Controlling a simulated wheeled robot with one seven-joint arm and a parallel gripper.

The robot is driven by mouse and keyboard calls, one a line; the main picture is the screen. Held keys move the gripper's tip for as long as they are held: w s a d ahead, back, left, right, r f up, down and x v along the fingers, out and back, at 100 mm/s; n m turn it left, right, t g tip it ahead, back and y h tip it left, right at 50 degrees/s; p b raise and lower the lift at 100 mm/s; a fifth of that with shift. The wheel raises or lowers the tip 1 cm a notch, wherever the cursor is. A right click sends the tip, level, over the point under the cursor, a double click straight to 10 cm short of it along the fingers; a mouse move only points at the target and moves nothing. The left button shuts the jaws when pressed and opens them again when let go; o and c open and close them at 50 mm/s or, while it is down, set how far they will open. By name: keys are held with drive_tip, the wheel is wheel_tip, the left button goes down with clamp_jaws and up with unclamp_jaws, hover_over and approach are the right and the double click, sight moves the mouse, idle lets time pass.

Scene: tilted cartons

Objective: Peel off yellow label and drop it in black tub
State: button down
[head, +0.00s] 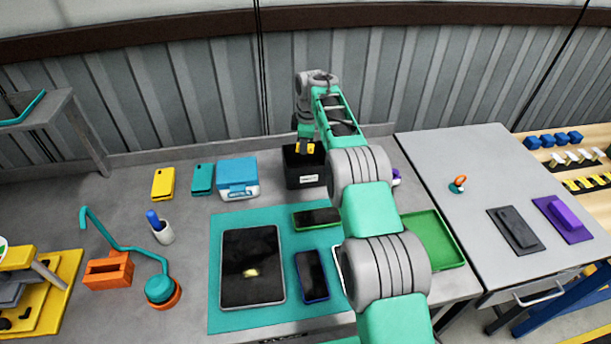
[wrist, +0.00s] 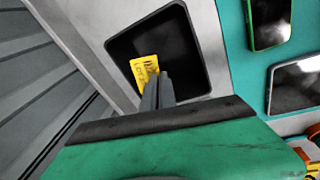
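The black tub (head: 305,176) stands at the back of the bench, with a small white tag on its front. My gripper (head: 305,146) is over the tub's opening, pointing down. In the wrist view my gripper's fingers (wrist: 159,82) are close together, with the yellow label (wrist: 143,67) at their tips. The label looks pinched between them, above the dark inside of the tub (wrist: 190,50). Part of the label is hidden behind the fingers. In the head view yellow (head: 311,148) shows at the fingertips.
A teal mat (head: 222,318) holds a large dark tablet (head: 236,288) with a small yellowish spot, and phones (head: 312,277). A blue box (head: 238,178) stands left of the tub. A green tray (head: 462,262) lies to the right. A corrugated wall (head: 200,95) is behind.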

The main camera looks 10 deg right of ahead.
drive_tip(key=c, duration=1.6)
unclamp_jaws()
drive_tip(key=shift+r, duration=0.1)
drive_tip(key=r, duration=0.2)
drive_tip(key=s+r, duration=0.1)
drive_tip(key=r, duration=0.4)
drive_tip(key=shift+s+d+r, duration=0.15)
drive_tip(key=shift+d+r, duration=0.05)
drive_tip(key=shift+r, duration=0.05)
